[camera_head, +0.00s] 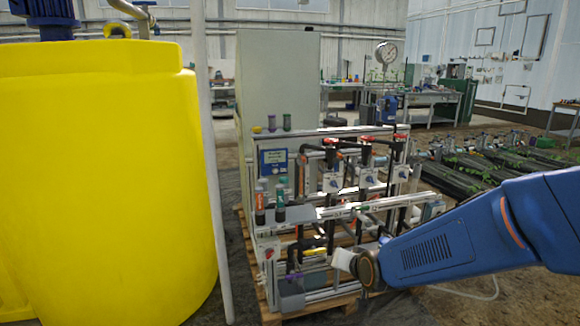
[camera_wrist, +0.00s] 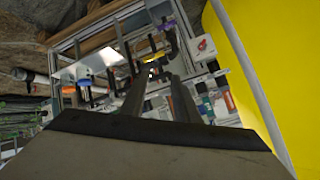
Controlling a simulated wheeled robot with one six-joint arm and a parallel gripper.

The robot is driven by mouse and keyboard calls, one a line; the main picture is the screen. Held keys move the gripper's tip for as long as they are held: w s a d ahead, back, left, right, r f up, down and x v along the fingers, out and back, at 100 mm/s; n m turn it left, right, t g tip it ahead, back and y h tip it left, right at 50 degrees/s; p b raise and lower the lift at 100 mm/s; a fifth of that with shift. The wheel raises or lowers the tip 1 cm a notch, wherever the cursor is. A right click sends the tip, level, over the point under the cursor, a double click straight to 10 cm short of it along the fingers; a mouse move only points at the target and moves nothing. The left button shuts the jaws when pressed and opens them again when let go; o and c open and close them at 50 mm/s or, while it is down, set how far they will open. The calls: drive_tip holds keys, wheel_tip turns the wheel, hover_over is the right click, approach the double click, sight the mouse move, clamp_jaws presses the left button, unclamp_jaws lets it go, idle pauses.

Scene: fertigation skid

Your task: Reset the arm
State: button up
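My blue arm comes in from the right in the camera_head view and reaches low toward the front of the fertigation skid (camera_head: 330,215). My gripper is not clear there; the arm's end is beside the skid's lower right pipes. In the camera_wrist view, the two dark fingers of my gripper (camera_wrist: 157,76) stand apart with a gap between them. I see nothing held between them. The skid (camera_wrist: 88,40) shows tilted behind the fingers, with its pipes and fittings; how far the fingertips are from it I cannot tell.
A large yellow tank (camera_head: 110,170) stands at the left, with a pale upright pole (camera_head: 208,150) beside it. A grey cabinet (camera_head: 275,75) rises behind the skid. The skid rests on a wooden pallet (camera_head: 272,312). Plant beds (camera_head: 480,170) lie at the right.

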drive_tip(key=s+d+r+n+g+h, duration=0.1)
drive_tip(key=s+d, duration=0.4)
drive_tip(key=s, duration=0.5)
drive_tip(key=s+d+r+n+g, duration=0.1)
drive_tip(key=s+d+r, duration=0.3)
drive_tip(key=s, duration=0.5)
drive_tip(key=s+d+r+n+g+h, duration=0.1)
drive_tip(key=s+d, duration=0.4)
drive_tip(key=s, duration=0.5)
drive_tip(key=shift+s+d+r+g+h, duration=0.35)
drive_tip(key=shift+r+g, duration=0.35)
drive_tip(key=shift+g, duration=0.5)
